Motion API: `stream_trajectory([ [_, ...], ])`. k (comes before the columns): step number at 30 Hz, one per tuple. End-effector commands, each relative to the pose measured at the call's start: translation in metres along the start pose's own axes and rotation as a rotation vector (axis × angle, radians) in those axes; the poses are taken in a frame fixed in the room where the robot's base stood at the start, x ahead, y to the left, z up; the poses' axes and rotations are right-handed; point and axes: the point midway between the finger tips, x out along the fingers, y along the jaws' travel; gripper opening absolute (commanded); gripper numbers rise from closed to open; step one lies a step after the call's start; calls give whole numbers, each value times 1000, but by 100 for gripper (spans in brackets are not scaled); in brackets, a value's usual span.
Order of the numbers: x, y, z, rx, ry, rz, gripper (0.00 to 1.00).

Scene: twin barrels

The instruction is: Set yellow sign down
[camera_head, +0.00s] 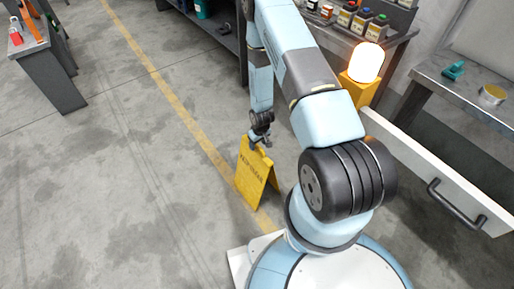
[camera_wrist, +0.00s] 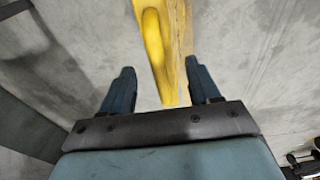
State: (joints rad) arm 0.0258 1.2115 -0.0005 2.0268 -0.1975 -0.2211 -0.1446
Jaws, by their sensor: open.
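The yellow folding sign (camera_head: 254,176) stands upright on the concrete floor, just right of the painted yellow line, with dark lettering on its face. My gripper (camera_head: 261,141) is at the sign's top edge in the head view. In the wrist view, my gripper (camera_wrist: 158,85) has its two dark fingers spread apart, and the sign's yellow top (camera_wrist: 165,45) lies between them with gaps on both sides. The sign's lower part is out of the wrist view.
A dark workbench (camera_head: 222,30) stands behind my arm. A grey table (camera_head: 48,65) stands at the upper left. The floor left of the sign is clear.

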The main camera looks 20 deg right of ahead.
Motion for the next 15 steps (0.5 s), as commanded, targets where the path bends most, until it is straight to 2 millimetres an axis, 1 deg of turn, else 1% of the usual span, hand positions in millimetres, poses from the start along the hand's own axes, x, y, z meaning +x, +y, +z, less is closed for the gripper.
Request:
stream_trajectory([
  [1, -10, 0, 0, 0, 1, 0, 61],
  [3, -21, 0, 0, 1, 1, 1, 61],
  [9, -50, 0, 0, 1, 2, 1, 61],
  [15, -69, 0, 0, 1, 0, 0, 61],
])
